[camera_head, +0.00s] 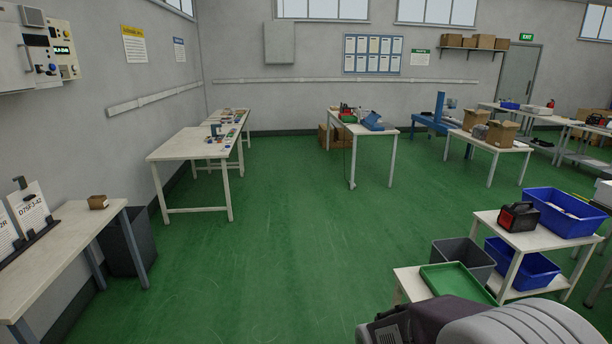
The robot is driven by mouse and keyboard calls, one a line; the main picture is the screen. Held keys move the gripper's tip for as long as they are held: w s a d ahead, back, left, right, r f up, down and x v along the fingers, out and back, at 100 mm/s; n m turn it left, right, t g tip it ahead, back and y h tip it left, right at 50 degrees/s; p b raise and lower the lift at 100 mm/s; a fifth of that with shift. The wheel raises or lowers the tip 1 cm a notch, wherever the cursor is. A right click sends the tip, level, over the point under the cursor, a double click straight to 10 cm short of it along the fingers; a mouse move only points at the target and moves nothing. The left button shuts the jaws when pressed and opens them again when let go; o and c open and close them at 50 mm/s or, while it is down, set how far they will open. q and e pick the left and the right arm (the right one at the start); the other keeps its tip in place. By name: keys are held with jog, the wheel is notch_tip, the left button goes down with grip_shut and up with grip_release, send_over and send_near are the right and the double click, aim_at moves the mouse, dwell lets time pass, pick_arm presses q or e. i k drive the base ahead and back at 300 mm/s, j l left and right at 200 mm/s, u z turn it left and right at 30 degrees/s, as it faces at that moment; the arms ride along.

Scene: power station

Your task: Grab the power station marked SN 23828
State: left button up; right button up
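A small black and red box-shaped device with a handle (519,216), which looks like a power station, stands on the upper shelf of a white stand (519,240) at the right. No SN marking on it can be read from here. Red and black items (346,113) sit on a far white table in the middle, too small to identify. Neither of my grippers can be seen. A grey rounded part, likely of my own body, fills the bottom right corner and hides part of the low bench.
A blue bin (565,226) stands right beside the device, with another blue bin, a grey bin (463,260) and a green tray (455,282) below. White tables (180,145) stand at the left and back. The green floor between (285,225) is clear.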

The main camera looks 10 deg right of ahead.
aim_at(516, 217)
jog(key=i+z, duration=0.1)
jog(key=i, duration=0.4)
jog(key=i+z, duration=0.1)
jog(key=i, duration=0.45)
jog(key=i+z, duration=0.1)
jog(key=i, duration=0.4)
jog(key=i+j+z, duration=0.1)
jog(key=i, duration=0.45)
jog(key=i+j+z, duration=0.1)
jog(key=i, duration=0.4)
jog(key=i+j+z, duration=0.1)
jog(key=i+j, duration=0.15)
jog(key=i, duration=0.25)
jog(key=i+l+z, duration=0.4)
jog(key=i, duration=0.15)
jog(key=i+z, duration=0.35)
jog(key=i, duration=0.25)
jog(key=i+z, duration=0.4)
jog(key=i, duration=0.2)
jog(key=i+j+z, duration=0.35)
jog(key=i, duration=0.25)
jog(key=i+j+z, duration=0.4)
jog(key=i, duration=0.15)
jog(key=i+z, duration=0.4)
jog(key=i, duration=0.3)
jog(key=i+j+z, duration=0.15)
jog(key=i+z, duration=0.25)
jog(key=i, duration=0.3)
